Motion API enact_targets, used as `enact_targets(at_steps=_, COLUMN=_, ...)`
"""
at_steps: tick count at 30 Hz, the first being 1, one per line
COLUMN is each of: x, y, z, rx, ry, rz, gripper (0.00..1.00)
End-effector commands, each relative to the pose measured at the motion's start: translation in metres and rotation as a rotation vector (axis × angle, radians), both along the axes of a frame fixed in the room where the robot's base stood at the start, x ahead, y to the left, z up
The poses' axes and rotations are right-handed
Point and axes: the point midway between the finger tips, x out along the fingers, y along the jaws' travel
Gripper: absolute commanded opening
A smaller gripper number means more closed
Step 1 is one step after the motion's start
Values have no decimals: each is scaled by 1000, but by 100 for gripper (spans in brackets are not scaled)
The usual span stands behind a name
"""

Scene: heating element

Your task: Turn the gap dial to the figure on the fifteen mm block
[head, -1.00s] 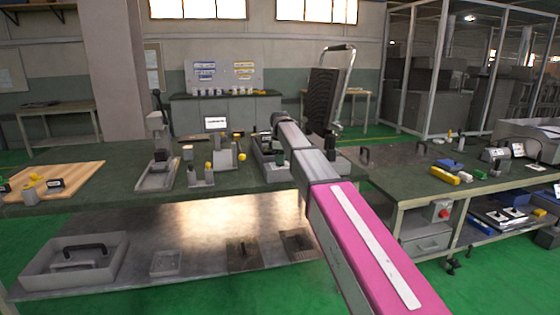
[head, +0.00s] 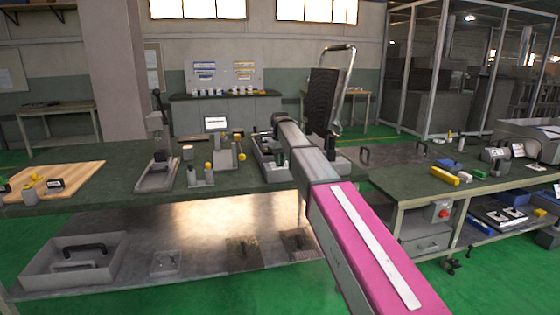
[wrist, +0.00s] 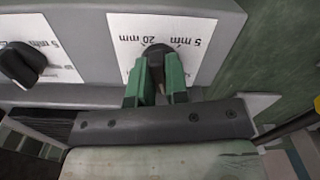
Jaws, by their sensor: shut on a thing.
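In the wrist view, a dark round dial (wrist: 155,56) sits on a white label (wrist: 190,32) on a grey housing. The label reads upside down, with "20 mm" and "5 mm" on either side of the dial. My gripper (wrist: 155,82), with green fingers, is shut on this dial, one finger on each side. The dial's pointer and exact setting cannot be told. In the head view my arm reaches to the dark green bench and hides the dial and my fingertips. The fifteen mm block cannot be made out in either view.
A second dark knob (wrist: 22,63) with its own "mm" label stands to the left in the wrist view. In the head view, fixtures with yellow knobs (head: 208,167) and a wooden board (head: 85,176) are on the green bench (head: 110,170). A sloping dark panel (head: 322,100) rises behind my arm.

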Motion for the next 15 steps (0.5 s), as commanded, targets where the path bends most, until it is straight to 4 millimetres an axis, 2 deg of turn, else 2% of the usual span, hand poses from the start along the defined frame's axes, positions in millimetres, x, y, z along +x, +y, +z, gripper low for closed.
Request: enact_targets(at_steps=15, x=0, y=0, z=0, rx=0, ry=-1, rz=-489, gripper=0)
